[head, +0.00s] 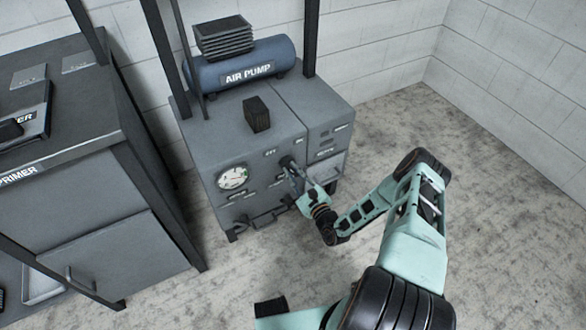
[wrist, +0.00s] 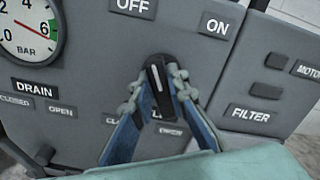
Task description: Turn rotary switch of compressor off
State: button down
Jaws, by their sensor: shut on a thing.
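The compressor is a grey cabinet (head: 240,140) with a blue tank labelled AIR PUMP (head: 250,72) on top. Its black rotary switch (wrist: 157,76) sits on the front panel, below the OFF label (wrist: 130,6) and the ON label (wrist: 215,25). The white line on the knob points up and slightly left in the wrist view, toward OFF. My gripper (wrist: 157,88) is shut on the knob, one finger on each side. In the head view my gripper (head: 294,172) is at the cabinet's front, and the knob is mostly hidden there.
A pressure gauge (wrist: 28,28) and a DRAIN label (wrist: 33,88) are left of the switch. A FILTER label (wrist: 248,114) is to the right. A grey PRIMER cabinet (head: 75,190) stands at left, with dark posts nearby. The floor (head: 470,180) at right is clear.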

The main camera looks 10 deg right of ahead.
jog(key=shift+n, duration=0.6)
jog(key=c, duration=1.9)
grip_release()
notch_tip(320, 180, up, 10)
